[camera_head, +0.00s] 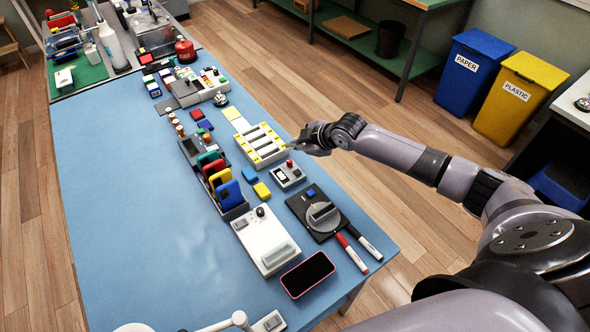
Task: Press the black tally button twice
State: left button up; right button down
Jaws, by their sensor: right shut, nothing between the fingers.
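My right gripper (297,143) is shut and empty. It hangs above the right edge of the blue table, at the right end of a white tray with long slots (261,146). A small grey box with a red knob or button (288,174) stands just nearer than the gripper and apart from it. A white device with a small black knob or button (260,211) stands further toward the front. I cannot tell for sure which part is the black tally button. My left gripper is not in view.
A black plate with a grey dial (322,216), two markers (358,248) and a pink-edged phone (307,275) lie at the front right. A rack of coloured cases (220,183) stands left of the tray. The table's left side (130,210) is clear.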

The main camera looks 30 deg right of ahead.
jog(key=b, duration=0.7)
send_over(296, 173)
notch_tip(296, 173, down, 8)
jog(key=shift+f, duration=0.45)
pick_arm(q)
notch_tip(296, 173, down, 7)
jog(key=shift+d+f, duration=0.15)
pick_arm(e)
jog(key=shift+s, duration=0.1)
dwell(0.3)
pick_arm(q)
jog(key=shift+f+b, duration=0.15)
jog(key=shift+b, duration=0.15)
pick_arm(e)
jog(key=shift+f, duration=0.4)
